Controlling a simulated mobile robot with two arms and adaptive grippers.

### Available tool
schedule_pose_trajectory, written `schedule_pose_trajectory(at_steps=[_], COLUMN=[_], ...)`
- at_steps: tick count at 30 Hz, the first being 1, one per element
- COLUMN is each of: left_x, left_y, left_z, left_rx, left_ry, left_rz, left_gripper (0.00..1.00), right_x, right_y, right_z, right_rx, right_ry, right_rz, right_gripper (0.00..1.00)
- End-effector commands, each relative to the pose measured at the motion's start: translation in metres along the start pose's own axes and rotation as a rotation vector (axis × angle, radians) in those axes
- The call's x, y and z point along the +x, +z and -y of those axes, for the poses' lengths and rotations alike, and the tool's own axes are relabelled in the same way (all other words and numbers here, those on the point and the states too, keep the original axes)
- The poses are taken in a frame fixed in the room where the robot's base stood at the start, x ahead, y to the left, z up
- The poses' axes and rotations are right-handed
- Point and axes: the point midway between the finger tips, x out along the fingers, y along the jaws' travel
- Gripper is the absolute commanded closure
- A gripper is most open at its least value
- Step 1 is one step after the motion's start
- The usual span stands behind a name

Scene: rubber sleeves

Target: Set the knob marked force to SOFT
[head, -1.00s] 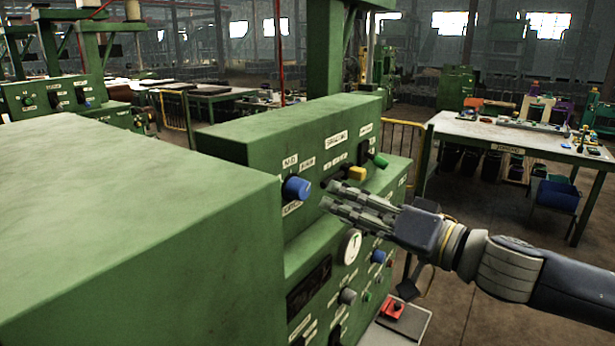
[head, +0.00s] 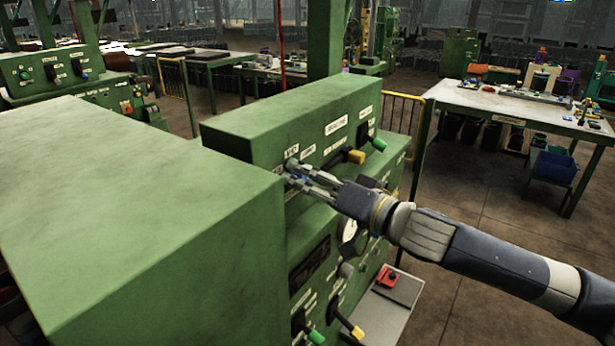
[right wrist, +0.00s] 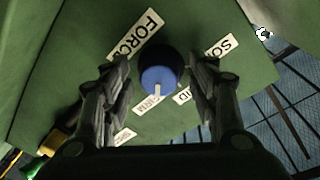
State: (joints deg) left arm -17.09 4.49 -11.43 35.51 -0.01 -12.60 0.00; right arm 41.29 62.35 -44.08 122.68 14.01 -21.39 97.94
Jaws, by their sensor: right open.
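The blue knob (right wrist: 158,72) sits on the green panel (right wrist: 75,70) beside the FORCE label (right wrist: 137,38). Its white pointer is toward the bottom of the right wrist view, close to the FIRM label (right wrist: 147,105). A partly hidden label ending in ID (right wrist: 183,95) and one starting with SO (right wrist: 222,46) lie to the right. My right gripper (right wrist: 165,80) is open, with one finger on each side of the knob; I cannot tell whether they touch it. In the head view my right gripper (head: 291,174) mostly covers the knob. My left gripper is not in view.
On the same machine, a yellow-tipped lever (head: 355,156) and a green-tipped one (head: 378,143) stand right of the gripper. A large green housing (head: 130,200) fills the left foreground. A red button box (head: 387,277) sits low in front. A worktable (head: 500,105) stands back right.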

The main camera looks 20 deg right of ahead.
Motion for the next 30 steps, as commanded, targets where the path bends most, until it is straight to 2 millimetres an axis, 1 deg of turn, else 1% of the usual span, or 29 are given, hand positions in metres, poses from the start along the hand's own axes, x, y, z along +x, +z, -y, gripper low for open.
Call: schedule_pose_trajectory(at_steps=[4,5,6,8,9,10,17,22,26,30], left_x=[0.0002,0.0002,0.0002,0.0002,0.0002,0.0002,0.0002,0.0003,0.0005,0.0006], left_y=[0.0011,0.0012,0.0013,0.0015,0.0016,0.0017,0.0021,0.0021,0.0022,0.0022], left_z=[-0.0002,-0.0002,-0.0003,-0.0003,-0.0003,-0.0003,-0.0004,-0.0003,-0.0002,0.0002], left_rx=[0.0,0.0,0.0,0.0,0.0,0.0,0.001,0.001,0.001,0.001], left_ry=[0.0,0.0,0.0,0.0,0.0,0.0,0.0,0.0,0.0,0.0], left_rz=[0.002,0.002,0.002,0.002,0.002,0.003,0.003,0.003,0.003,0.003], left_gripper=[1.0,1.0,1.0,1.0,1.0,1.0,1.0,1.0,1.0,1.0], right_x=[-0.0002,-0.0002,-0.0002,-0.0003,-0.0003,-0.0003,-0.0004,-0.0004,-0.0003,-0.0003], right_y=[0.0001,0.0,0.0,0.0,0.0,-0.0001,0.0,0.0003,0.0006,0.0008], right_z=[-0.0002,-0.0001,-0.0002,-0.0001,-0.0001,-0.0002,-0.0004,-0.0006,-0.0006,-0.0009], right_rx=[0.0,0.0,0.0,0.0,0.0,0.0,-0.004,-0.04,-0.104,-0.206], right_ry=[0.0,0.0,0.0,0.0,0.0,0.0,0.0,-0.002,-0.007,-0.014], right_rz=[0.0,0.0,0.0,0.0,0.0,0.0,-0.001,-0.004,-0.009,-0.017], right_gripper=[0.46,0.53,0.62,0.76,0.85,0.9,0.9,0.9,0.9,0.9])
